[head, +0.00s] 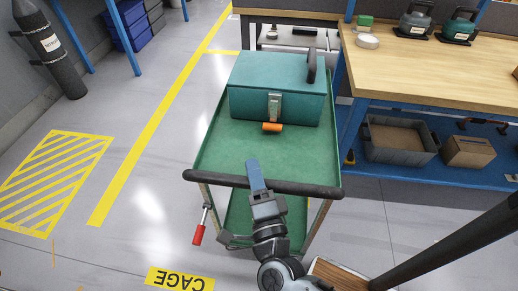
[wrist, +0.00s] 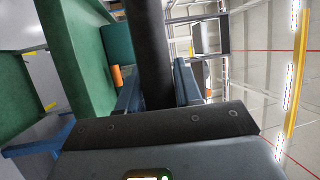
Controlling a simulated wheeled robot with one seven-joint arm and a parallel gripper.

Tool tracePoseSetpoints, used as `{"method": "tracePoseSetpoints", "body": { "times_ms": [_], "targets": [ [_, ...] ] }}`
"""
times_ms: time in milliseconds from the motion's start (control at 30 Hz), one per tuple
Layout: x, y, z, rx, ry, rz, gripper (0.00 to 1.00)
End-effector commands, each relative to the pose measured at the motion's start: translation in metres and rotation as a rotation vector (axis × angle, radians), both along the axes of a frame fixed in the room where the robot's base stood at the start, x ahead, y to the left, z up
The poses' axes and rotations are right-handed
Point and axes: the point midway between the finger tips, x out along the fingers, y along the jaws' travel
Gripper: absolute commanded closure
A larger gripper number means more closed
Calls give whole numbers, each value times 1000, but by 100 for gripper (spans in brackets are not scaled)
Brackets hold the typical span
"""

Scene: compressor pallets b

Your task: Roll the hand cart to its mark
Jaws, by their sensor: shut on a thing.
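The hand cart (head: 222,152) is green with a dark push handle (head: 300,189) across its near end. It stands right in front of me in the head view, beside the workbench. My gripper (head: 259,186) is at the middle-left of the handle, shut on it. In the wrist view the black handle bar (wrist: 151,45) runs between my gripper's two blue fingers (wrist: 157,88). A teal box (head: 262,100) with a latch and a black handle sits on the cart's top tray, with an orange cylinder (head: 272,127) at its front. A yellow floor mark reading CAGE (head: 180,279) lies at the near left of the cart.
A wooden workbench (head: 440,75) with a blue frame stands close along the cart's right side. Its lower shelf holds a grey bin (head: 400,140) and a cardboard box (head: 468,152). A hatched yellow floor area (head: 52,182) and a yellow line (head: 160,110) lie left on open floor. A dark gas cylinder (head: 50,48) stands far left.

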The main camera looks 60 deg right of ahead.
Motion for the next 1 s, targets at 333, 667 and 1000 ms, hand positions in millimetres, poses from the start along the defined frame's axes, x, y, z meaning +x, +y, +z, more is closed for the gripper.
{"method": "tracePoseSetpoints", "body": {
  "times_ms": [333,667,1000],
  "targets": [
    [-21,57,-2,3,3,1,100],
    [-26,72,-1,1,1,0,100],
    [-26,72,-1,1,2,0,62]
  ]
}}
